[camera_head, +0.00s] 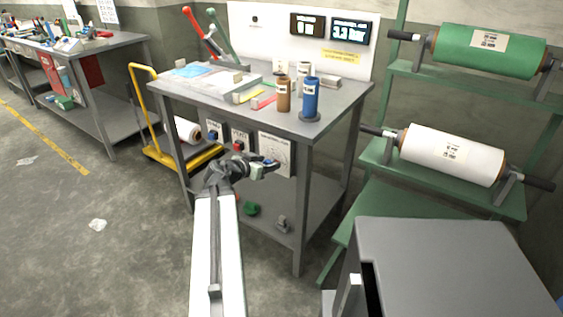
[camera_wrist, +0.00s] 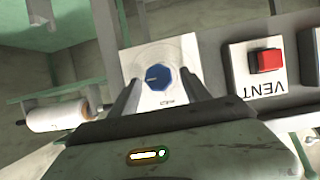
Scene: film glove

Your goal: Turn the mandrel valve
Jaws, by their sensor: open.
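The mandrel valve looks to be a blue faceted knob (camera_wrist: 158,77) on a white plate (camera_wrist: 184,46), seen in the wrist view. The same plate shows in the head view as the rightmost one (camera_head: 275,147) on the bench's front panel. My gripper (camera_head: 264,168) is in front of that plate and partly covers it. In the wrist view its two fingers (camera_wrist: 158,88) are apart, with the knob framed between their tips. Whether the fingers touch the knob cannot be told. The plate's small print is unreadable.
A red button (camera_wrist: 268,60) marked VENT is beside the valve plate. A blue knob (camera_head: 213,134) sits farther left on the panel. Brown (camera_head: 284,95) and blue (camera_head: 310,97) bottles stand on the bench. A green rack (camera_head: 400,165) holds rolls at the right.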

